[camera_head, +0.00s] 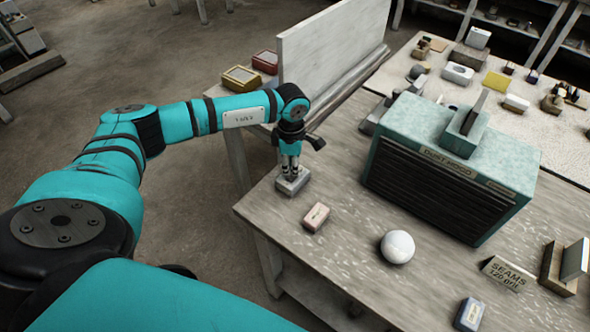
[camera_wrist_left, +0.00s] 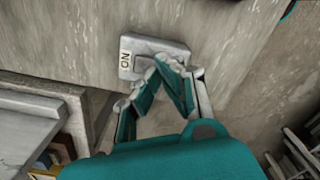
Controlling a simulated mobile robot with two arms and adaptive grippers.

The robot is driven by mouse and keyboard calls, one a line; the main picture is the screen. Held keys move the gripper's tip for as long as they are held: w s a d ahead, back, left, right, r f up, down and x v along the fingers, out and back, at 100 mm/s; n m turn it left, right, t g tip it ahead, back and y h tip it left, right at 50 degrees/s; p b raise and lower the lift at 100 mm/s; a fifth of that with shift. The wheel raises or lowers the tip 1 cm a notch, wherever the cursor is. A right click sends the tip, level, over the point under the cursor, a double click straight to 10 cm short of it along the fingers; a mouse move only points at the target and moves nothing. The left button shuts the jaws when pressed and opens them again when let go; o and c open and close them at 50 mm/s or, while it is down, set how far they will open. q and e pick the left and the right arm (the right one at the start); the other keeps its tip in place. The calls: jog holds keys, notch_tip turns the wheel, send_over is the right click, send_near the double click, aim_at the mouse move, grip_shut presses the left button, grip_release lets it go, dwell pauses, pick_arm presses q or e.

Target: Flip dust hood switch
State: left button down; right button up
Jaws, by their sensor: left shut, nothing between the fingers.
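The dust hood (camera_head: 450,165) is a teal box with a dark slatted front and a name label, standing on the workbench. A small grey switch box (camera_head: 299,187) sits near the bench's left edge. In the left wrist view the switch box (camera_wrist_left: 133,62) shows an "ON" label at its left end. My left gripper (camera_head: 291,176) points down at this box, its fingers shut and empty. In the wrist view the left gripper's fingertips (camera_wrist_left: 172,66) meet at the near edge of the box and cover part of it. I cannot tell whether they touch it. My right gripper is out of view.
A small pink-labelled box (camera_head: 316,217), a white sphere (camera_head: 397,246), a "SEAMS 120 GRIT" block (camera_head: 508,273) and a blue-grey box (camera_head: 470,314) lie on the workbench (camera_head: 350,270). An upright board (camera_head: 333,45) stands behind my left wrist.

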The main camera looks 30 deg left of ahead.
aim_at(292, 176)
pick_arm(q)
jog(key=shift+r+p, duration=1.4)
jog(key=shift+r, duration=1.3)
